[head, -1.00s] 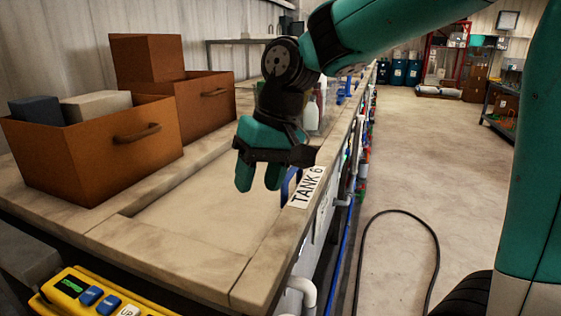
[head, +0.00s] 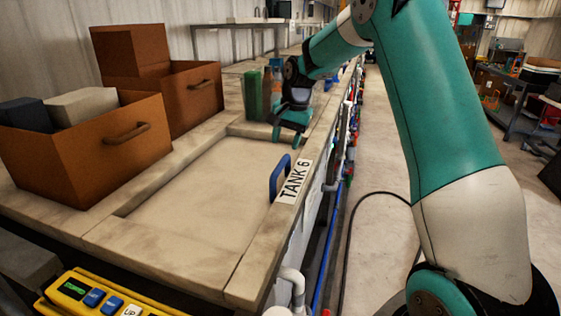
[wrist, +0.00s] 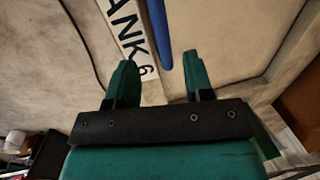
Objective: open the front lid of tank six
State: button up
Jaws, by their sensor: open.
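The front lid of tank six (head: 200,185) is a pale flat panel lying down in its stone-coloured frame. A blue bar handle (head: 279,178) stands at its right edge, beside the white TANK 6 label (head: 293,182). My gripper (head: 287,142) is open and empty, beyond the handle near the far end of the lid and apart from it. In the wrist view, the open fingers (wrist: 160,80) point toward the label (wrist: 128,35) and the blue handle (wrist: 159,35). The handle is partly cut off by the top edge there.
Brown boxes (head: 95,160) with blocks stand on the ledge left of the lid. Green and clear bottles (head: 253,95) stand just behind my gripper. A yellow control box (head: 85,295) is at the front. Pipes run along the tank's right side; a black hose (head: 348,235) lies on the floor.

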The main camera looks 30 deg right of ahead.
aim_at(280, 165)
jog(key=f, duration=0.2)
jog(key=w+f+p, duration=0.1)
jog(key=f, duration=0.2)
jog(key=a+f, duration=0.1)
jog(key=f, duration=0.2)
jog(key=shift+w+p, duration=0.15)
jog(key=shift+p, duration=0.15)
jog(key=shift+c, duration=0.4)
grip_shut()
